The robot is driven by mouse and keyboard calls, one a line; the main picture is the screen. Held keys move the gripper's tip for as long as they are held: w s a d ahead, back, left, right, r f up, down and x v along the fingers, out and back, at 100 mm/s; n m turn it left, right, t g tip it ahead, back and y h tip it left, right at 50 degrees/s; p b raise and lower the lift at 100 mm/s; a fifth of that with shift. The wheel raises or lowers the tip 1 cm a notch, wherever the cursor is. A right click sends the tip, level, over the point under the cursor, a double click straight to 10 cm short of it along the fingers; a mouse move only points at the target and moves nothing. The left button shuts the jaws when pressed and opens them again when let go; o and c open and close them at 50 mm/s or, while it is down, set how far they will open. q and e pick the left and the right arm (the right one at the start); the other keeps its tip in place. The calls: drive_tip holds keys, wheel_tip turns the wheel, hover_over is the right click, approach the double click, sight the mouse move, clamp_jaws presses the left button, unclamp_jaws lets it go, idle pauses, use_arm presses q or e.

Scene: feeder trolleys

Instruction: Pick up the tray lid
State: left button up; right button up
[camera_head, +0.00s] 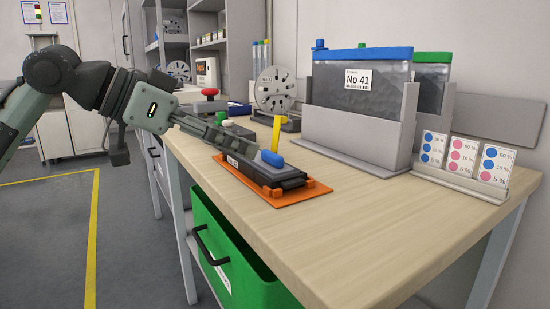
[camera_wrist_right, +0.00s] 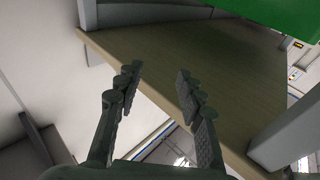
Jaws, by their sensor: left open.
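A dark, narrow tray (camera_head: 284,180) lies on an orange mat (camera_head: 306,192) near the front edge of the table, in the head view. A blue knob (camera_head: 271,158) stands up on its top at the right end; I cannot clearly tell lid from tray. My left gripper (camera_head: 225,142) comes in from the left, low beside the tray's far left end, its fingers open. Whether they touch the tray is unclear. My right gripper (camera_wrist_right: 158,85) shows in the right wrist view, open with nothing between its fingers. It is not in the head view.
A grey holder (camera_head: 350,130) with blue- and green-topped containers stands behind the mat. A card stand (camera_head: 462,182) is at the right. A yellow-handled item (camera_head: 276,133) and a slotted disc (camera_head: 275,88) stand behind the tray. A green bin (camera_head: 225,245) sits under the table. The front right tabletop is clear.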

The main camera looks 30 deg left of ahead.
sight(269, 153)
use_arm(q)
drive_tip(key=shift+w+d+f, duration=0.2)
drive_tip(key=shift+w+d, duration=0.05)
drive_tip(key=shift+w, duration=0.1)
drive_tip(key=shift+w+d+f, duration=0.2)
drive_tip(key=shift+w+d, duration=0.1)
drive_tip(key=shift+w, duration=0.05)
drive_tip(key=p+x, duration=0.1)
drive_tip(key=x, duration=0.1)
drive_tip(key=shift+w+d, duration=0.15)
drive_tip(key=shift+w, duration=0.3)
drive_tip(key=shift+p+x, duration=0.7)
drive_tip(key=shift+x, duration=0.15)
drive_tip(key=shift+w+d+f, duration=0.1)
drive_tip(key=shift+f, duration=0.05)
use_arm(e)
drive_tip(key=d+f+g+h, duration=0.4)
drive_tip(key=d+f+g, duration=0.2)
drive_tip(key=f, duration=0.6)
drive_tip(key=shift+s+d, duration=0.25)
drive_tip(key=shift+s, duration=0.2)
use_arm(q)
drive_tip(key=shift+c, duration=0.6)
drive_tip(key=c, duration=1.1)
